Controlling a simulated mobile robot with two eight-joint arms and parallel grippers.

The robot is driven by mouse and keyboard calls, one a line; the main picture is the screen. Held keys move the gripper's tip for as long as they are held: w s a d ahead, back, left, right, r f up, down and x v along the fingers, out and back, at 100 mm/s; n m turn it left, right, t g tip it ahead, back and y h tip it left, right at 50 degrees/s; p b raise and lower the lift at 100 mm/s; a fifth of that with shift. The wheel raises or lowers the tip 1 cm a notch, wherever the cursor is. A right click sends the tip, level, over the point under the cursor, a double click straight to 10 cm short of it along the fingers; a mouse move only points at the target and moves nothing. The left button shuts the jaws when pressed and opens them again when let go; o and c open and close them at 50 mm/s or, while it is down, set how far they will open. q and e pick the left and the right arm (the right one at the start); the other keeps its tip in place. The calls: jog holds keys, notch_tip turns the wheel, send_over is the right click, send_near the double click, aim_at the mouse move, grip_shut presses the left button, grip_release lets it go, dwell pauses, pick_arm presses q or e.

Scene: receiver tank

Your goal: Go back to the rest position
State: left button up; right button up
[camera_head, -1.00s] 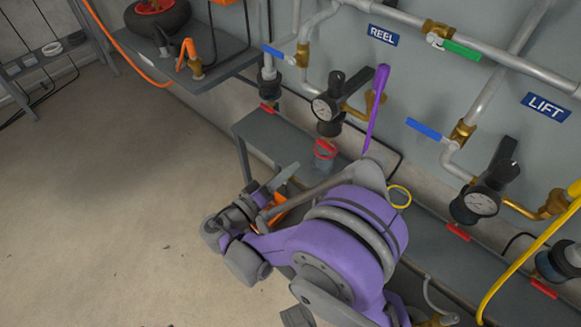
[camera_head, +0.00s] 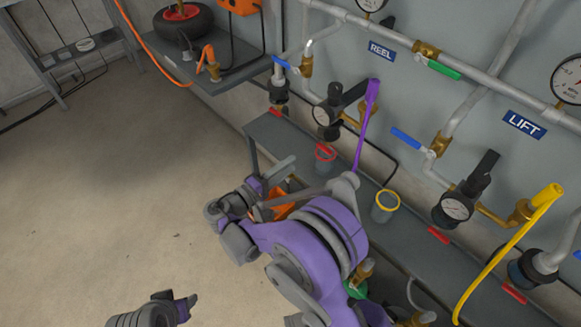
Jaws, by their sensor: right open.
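My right arm, purple and grey, reaches in from the bottom of the head view. My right gripper (camera_head: 286,184) is left of the grey shelf's near end, with its grey fingers apart. I see nothing held between them. An orange thing (camera_head: 284,208) shows just below the fingers, partly hidden by the arm. Part of my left gripper (camera_head: 181,309) shows at the bottom edge over the floor. Its fingers are too cut off and overlapped to read.
A grey shelf (camera_head: 405,235) runs along the wall, with a red-rimmed cup (camera_head: 325,158) and a yellow-rimmed cup (camera_head: 385,207). Pipes, gauges, a purple hose (camera_head: 366,125) and a yellow hose (camera_head: 507,257) are above it. The floor (camera_head: 110,190) at left is clear.

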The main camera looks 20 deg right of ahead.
dwell(0.3)
jog(key=s+d+m+g+y, duration=0.1)
jog(key=s+d+g+y, duration=0.3)
jog(key=s+d+y, duration=0.5)
jog(key=s+a+f+m+y, duration=0.15)
jog(key=s+y, duration=0.25)
jog(key=s, duration=0.5)
jog(key=s+a+f+m+y, duration=0.1)
jog(key=s+a+m+y, duration=0.2)
jog(key=s, duration=0.7)
pick_arm(q)
notch_tip(320, 180, up, 18)
jog(key=w+p, duration=0.2)
jog(key=p, duration=1.4)
jog(key=shift+t, duration=0.4)
pick_arm(e)
notch_tip(320, 180, up, 18)
jog(key=w+t, duration=0.1)
jog(key=w, duration=0.1)
jog(key=shift+w+a, duration=0.25)
jog(key=shift+w, duration=0.1)
pick_arm(q)
jog(key=shift+s+f, duration=0.1)
pick_arm(e)
jog(key=shift+s, duration=0.1)
